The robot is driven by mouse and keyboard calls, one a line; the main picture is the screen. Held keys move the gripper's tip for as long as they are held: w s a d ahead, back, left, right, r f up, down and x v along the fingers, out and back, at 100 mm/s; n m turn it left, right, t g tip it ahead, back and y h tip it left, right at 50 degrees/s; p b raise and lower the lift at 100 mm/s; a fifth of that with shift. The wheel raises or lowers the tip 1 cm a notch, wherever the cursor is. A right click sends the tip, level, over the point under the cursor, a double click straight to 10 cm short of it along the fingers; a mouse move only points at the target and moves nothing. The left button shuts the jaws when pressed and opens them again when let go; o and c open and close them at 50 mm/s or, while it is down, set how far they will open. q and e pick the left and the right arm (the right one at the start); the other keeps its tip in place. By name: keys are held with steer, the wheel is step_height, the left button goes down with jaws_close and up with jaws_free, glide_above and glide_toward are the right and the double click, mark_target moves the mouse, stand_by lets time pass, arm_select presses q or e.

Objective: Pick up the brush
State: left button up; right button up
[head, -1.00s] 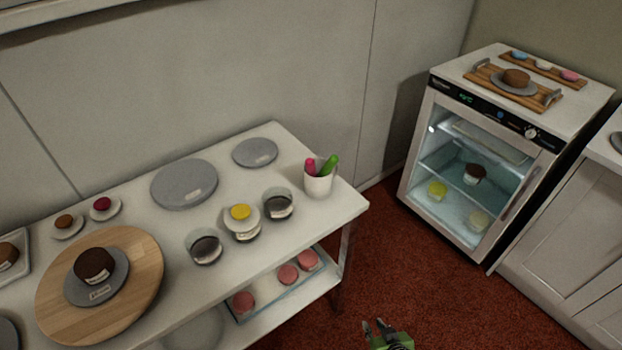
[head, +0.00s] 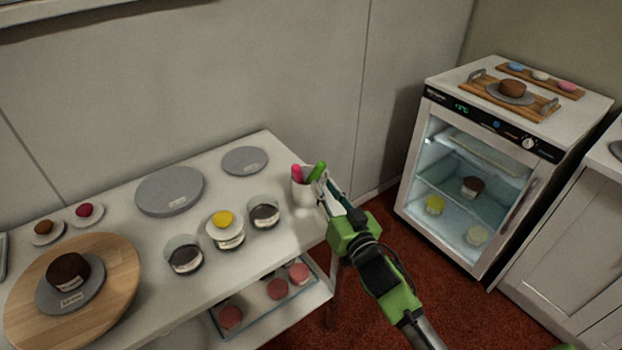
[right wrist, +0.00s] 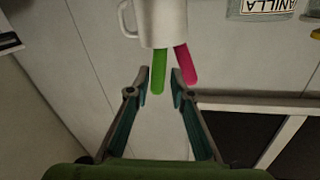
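A white mug (head: 303,190) stands near the right end of the white table, with a pink handle (head: 296,172) and a green handle (head: 317,171) sticking out of it. I cannot tell which is the brush, since their lower ends are hidden in the mug. The right wrist view shows the mug (right wrist: 160,22), the green handle (right wrist: 158,72) and the pink handle (right wrist: 186,66). My right gripper (head: 333,190) is beside the mug on its right. In the right wrist view its fingers (right wrist: 160,86) are apart, with the green handle's end between the tips, not gripped. My left gripper is not in view.
Jars stand left of the mug, among them a dark one (head: 264,213). Grey discs (head: 170,192) lie behind, and a wooden turntable (head: 110,290) holds a brown cake. A glass-door fridge (head: 470,180) stands to the right. Red floor lies between.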

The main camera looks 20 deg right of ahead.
mark_target(317, 179)
steer(key=shift+w+a+f+p, duration=0.1)
steer(key=shift+w+a+f, duration=0.05)
steer(key=shift+w, duration=1)
steer(key=shift+w+a+f+p, duration=0.1)
steer(key=shift+w+a+p, duration=0.05)
steer(key=shift+w, duration=1)
steer(key=shift+w+a+f+p, duration=0.1)
steer(key=shift+w+a+f, duration=0.05)
steer(key=shift+w, duration=1)
jaws_close()
